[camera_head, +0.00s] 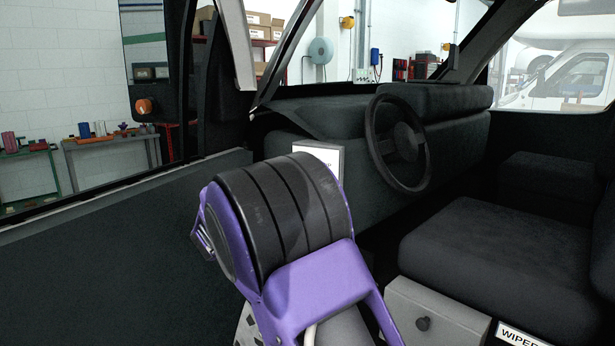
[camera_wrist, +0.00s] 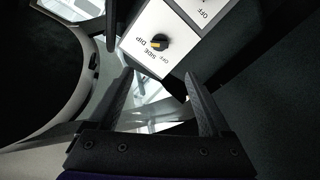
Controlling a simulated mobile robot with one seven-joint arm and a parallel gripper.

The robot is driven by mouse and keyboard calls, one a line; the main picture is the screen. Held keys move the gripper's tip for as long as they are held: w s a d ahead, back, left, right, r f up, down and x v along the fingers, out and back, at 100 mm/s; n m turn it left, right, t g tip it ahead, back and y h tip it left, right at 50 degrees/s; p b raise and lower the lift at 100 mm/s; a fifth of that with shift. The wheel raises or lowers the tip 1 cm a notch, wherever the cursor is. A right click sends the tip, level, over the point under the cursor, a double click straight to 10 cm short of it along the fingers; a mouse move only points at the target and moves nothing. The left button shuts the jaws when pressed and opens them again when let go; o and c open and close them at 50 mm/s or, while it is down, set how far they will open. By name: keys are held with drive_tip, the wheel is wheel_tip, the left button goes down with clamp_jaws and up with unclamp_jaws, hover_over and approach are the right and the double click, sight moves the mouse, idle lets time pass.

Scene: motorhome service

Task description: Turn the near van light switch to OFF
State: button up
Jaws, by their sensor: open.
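In the wrist view a white switch panel (camera_wrist: 135,46) shows at the top, seen tilted and upside down. It bears a round black knob (camera_wrist: 160,41) with a yellow-orange mark on its lower left side. Labels reading OFF, SIDE and DIP surround the knob; the mark lies toward SIDE or DIP, I cannot tell which. My gripper (camera_wrist: 163,84) is open and empty, its two fingers apart below the knob in the picture and not touching it. In the head view part of a white panel (camera_head: 325,155) shows behind my arm; my fingers are hidden there.
A second white panel (camera_wrist: 204,12) with an OFF label adjoins the first. The steering wheel (camera_head: 398,142) stands right of the panel, by the dashboard (camera_head: 330,125). The door (camera_head: 110,250) is left.

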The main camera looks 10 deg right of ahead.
drive_tip(key=p+x, duration=0.3)
drive_tip(key=x, duration=1.3)
drive_tip(key=shift+w+d, duration=0.2)
clamp_jaws()
